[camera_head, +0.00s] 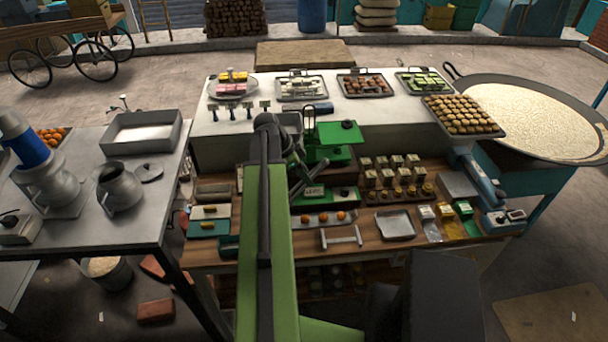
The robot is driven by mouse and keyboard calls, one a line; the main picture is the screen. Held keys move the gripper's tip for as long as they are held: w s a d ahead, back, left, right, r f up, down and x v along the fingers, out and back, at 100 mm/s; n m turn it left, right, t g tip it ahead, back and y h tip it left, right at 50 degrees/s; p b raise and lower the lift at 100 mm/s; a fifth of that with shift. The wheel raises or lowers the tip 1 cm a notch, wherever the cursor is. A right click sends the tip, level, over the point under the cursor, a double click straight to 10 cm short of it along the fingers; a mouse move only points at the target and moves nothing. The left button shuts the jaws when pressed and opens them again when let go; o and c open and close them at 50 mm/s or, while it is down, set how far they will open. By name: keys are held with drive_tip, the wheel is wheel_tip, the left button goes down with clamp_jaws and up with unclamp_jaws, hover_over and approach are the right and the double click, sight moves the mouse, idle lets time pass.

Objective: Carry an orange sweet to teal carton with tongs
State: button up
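Several small orange sweets (323,217) sit on a narrow pale tray (332,224) on the wooden lower counter, just right of my arm. A teal carton-like box (208,229) lies at the left end of that counter, with a darker teal one (229,244) beside it. I cannot tell which is the teal carton. I cannot clearly make out tongs; a silver H-shaped metal piece (341,238) stands in front of the sweets. My gripper (299,187) is over the counter, behind and left of the sweets. Its fingers are small and partly hidden, so its opening is unclear.
A green scale-like device (332,148) stands close right of my gripper. Small cartons (388,177) and jars fill the counter right of it. An empty metal tray (395,225) lies in front. Sweet trays (302,87) line the raised white counter. A steel table (100,215) stands left.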

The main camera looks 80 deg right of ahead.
wheel_tip(320, 180, down, 10)
drive_tip(key=b, duration=0.9)
drive_tip(key=shift+o, duration=0.2)
drive_tip(key=shift+r, duration=0.15)
clamp_jaws()
wheel_tip(320, 180, up, 12)
drive_tip(key=p, duration=1.1)
drive_tip(key=shift+p, duration=0.3)
drive_tip(key=shift+s, duration=0.1)
